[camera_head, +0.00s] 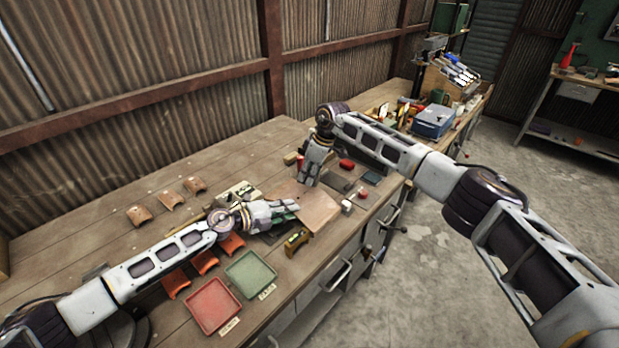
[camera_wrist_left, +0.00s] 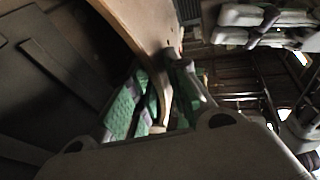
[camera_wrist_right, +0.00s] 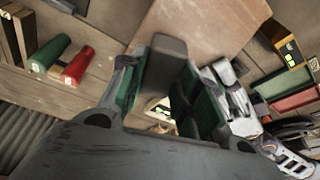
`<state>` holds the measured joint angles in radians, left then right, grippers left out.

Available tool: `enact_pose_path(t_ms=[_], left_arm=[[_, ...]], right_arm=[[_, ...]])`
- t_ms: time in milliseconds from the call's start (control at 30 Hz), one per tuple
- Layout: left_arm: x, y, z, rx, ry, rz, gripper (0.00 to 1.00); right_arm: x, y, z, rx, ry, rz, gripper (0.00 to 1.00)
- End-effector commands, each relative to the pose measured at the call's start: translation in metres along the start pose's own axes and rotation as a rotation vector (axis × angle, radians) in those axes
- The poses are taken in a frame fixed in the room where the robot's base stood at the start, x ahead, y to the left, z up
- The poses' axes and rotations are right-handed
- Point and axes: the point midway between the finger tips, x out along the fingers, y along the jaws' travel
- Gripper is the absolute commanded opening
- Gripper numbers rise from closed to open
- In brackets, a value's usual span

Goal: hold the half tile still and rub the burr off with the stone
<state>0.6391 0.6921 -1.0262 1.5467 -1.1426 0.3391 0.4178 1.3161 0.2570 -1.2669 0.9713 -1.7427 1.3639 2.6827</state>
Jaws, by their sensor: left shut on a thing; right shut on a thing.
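The half tile (camera_head: 318,212) is a flat tan-brown piece near the front edge of the bench. My left gripper (camera_head: 296,207) is shut on its left side. In the left wrist view the tile (camera_wrist_left: 140,28) shows nearly edge-on, running between the green finger pads. My right gripper (camera_head: 309,183) points down over the tile's far part. In the right wrist view it is shut on the stone (camera_wrist_right: 166,62), a dark grey block, whose end overlaps the tile (camera_wrist_right: 205,25) in the picture. I cannot tell whether they touch. I cannot make out the burr.
A red tray (camera_head: 213,306) and a green tray (camera_head: 250,274) lie at the front left, near several orange tiles (camera_head: 205,262). A small yellow-brown block (camera_head: 297,240) sits close to my left gripper. Three brown curved tiles (camera_head: 170,200) lie farther back. A blue toolbox (camera_head: 433,121) stands far right.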

Motion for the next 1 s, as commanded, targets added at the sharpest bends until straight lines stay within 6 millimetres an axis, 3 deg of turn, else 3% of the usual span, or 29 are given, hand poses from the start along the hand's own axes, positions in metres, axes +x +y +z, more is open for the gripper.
enact_pose_path(t_ms=[333, 1000], left_arm=[[0.000, 0.004, 0.000, -0.007, 0.000, 0.006, 0.00], [0.000, 0.004, 0.000, -0.006, 0.000, 0.005, 0.00]], right_arm=[[-0.020, -0.001, -0.006, -0.001, 0.001, 0.001, 0.00], [-0.031, -0.001, -0.010, -0.001, 0.002, 0.002, 0.00]])
